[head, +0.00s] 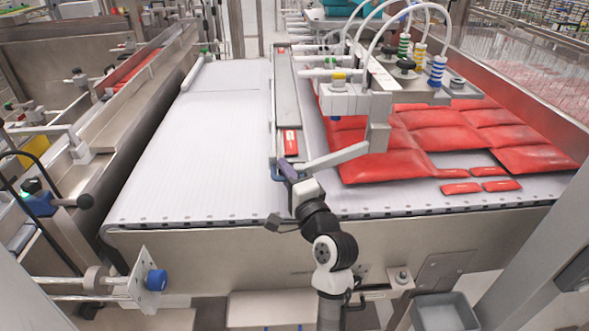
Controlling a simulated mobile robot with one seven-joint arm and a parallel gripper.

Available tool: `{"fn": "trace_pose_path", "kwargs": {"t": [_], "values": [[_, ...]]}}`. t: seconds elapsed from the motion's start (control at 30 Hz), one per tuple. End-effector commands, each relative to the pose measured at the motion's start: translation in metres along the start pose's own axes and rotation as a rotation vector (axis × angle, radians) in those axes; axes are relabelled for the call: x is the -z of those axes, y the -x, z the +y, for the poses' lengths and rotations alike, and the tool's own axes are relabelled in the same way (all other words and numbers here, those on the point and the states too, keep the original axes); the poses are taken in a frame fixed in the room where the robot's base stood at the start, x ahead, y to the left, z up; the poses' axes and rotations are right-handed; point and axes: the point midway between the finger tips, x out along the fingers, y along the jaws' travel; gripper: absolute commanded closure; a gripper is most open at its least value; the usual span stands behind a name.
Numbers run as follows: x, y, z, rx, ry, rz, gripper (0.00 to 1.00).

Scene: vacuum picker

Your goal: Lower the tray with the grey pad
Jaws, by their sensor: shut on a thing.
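A long narrow tray (278,130) with a grey pad (285,88) along it runs away from me over the white conveyor. A small red packet (291,143) lies near its near end. My gripper (288,168) is at that near end, shut on the tray, with dark purple and blue parts showing around the tip. The exact grip is small and partly hidden by the gripper. I cannot tell how far the tray stands above the belt.
A vacuum picker (405,70) with hoses and a grey bar (338,157) stands close on the right. Red packs (435,140) cover the belt there. The white belt (200,150) on the left is clear. A grey bin (445,312) sits below right.

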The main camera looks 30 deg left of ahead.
Motion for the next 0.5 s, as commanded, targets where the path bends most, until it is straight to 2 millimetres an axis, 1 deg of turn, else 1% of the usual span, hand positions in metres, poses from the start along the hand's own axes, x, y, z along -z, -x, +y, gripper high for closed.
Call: {"fn": "trace_pose_path", "kwargs": {"t": [0.03,0.17,0.2,0.3,0.33,0.5], "values": [[-0.0037,-0.0013,-0.0062,0.014,0.001,-0.008,1.00],[-0.0037,-0.0014,-0.0066,0.015,0.001,-0.008,1.00],[-0.0037,-0.0014,-0.0068,0.015,0.001,-0.008,0.80],[-0.0032,-0.0012,-0.0063,0.014,0.002,-0.008,0.67],[-0.0029,-0.0011,-0.0060,0.013,0.002,-0.007,0.66],[-0.0016,-0.0007,-0.0038,0.008,0.001,-0.004,0.66]]}}
